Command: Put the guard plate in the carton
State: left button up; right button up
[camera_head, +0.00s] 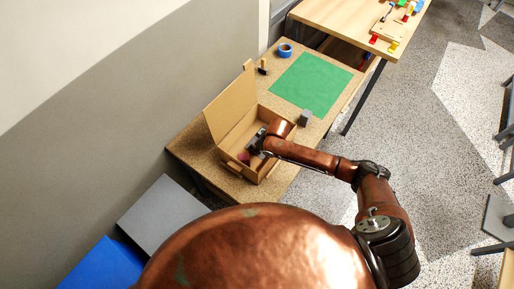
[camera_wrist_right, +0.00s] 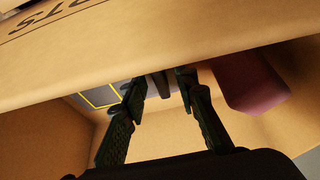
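The open cardboard carton (camera_head: 262,165) stands on the near part of the brown table, its tall flap (camera_head: 231,103) raised on the left. My right gripper (camera_head: 257,143) reaches down into it. In the right wrist view the right gripper (camera_wrist_right: 161,84) has its fingers apart, with no object clearly held between them. A dark grey flat piece with a yellow outline (camera_wrist_right: 98,97) lies beyond the fingers inside the carton; it may be the guard plate, but it is partly hidden. My left gripper is not in view.
A dull red block (camera_wrist_right: 247,82) is inside the carton, right of the fingers. A green mat (camera_head: 311,84), blue tape roll (camera_head: 285,50) and grey block (camera_head: 305,118) are on the table. A lighter table (camera_head: 340,22) stands behind.

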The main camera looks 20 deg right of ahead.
jog(key=p+v, duration=0.1)
jog(key=v, duration=1.1)
jog(key=shift+r, duration=0.2)
jog(key=shift+c, duration=0.5)
dwell(0.5)
